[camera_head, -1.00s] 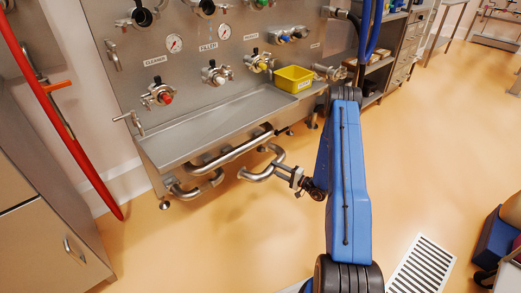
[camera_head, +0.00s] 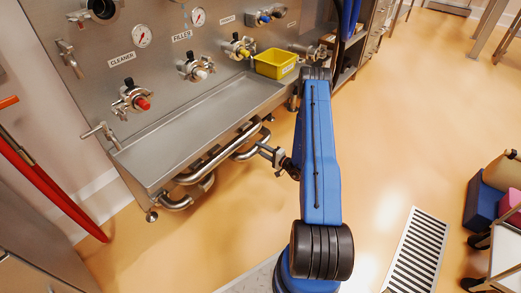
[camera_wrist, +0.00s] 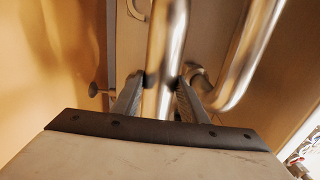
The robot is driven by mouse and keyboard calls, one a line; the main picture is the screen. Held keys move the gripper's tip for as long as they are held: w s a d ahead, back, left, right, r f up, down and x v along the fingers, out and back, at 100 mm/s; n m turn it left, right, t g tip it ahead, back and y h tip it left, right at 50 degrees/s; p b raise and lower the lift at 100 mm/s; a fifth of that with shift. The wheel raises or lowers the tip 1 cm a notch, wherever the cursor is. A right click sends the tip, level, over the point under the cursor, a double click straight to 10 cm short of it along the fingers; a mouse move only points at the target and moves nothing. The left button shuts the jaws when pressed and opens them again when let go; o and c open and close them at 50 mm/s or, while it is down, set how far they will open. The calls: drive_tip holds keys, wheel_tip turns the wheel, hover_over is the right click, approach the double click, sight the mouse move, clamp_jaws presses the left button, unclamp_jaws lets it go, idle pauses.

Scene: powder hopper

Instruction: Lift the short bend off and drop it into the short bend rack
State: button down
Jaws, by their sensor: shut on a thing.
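My gripper (camera_head: 266,150) is shut on a curved steel pipe, the short bend (camera_head: 250,145), in front of the filler panel's trough. In the wrist view the two fingers (camera_wrist: 161,92) press on either side of the shiny tube (camera_wrist: 163,60). Seen from the head, the held bend is close to the right end of a longer steel pipe (camera_head: 215,160) under the trough's front edge. I cannot tell whether they touch. Another curved pipe (camera_head: 185,202) is at the left below the trough. No rack label is readable, and any holders are mostly hidden.
The steel trough (camera_head: 205,120) runs along the panel, with a yellow bin (camera_head: 276,64) at its right end. In the wrist view another bent pipe (camera_wrist: 245,60) is close on the right. A floor grate (camera_head: 418,255) and a cart (camera_head: 500,205) are at right. Open floor lies in front.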

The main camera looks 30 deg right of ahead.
drive_tip(key=w+a+f, duration=0.2)
drive_tip(key=w+f, duration=0.2)
drive_tip(key=w, duration=0.3)
drive_tip(key=shift+w+a+f, duration=0.25)
drive_tip(key=shift+a+f, duration=0.05)
drive_tip(key=shift+f, duration=0.05)
idle(1.0)
drive_tip(key=shift+f, duration=0.3)
idle(0.7)
drive_tip(key=c, duration=1)
unclamp_jaws()
drive_tip(key=shift+f, duration=0.1)
drive_tip(key=v, duration=1.7)
drive_tip(key=shift+s, duration=0.2)
drive_tip(key=shift+d, duration=0.1)
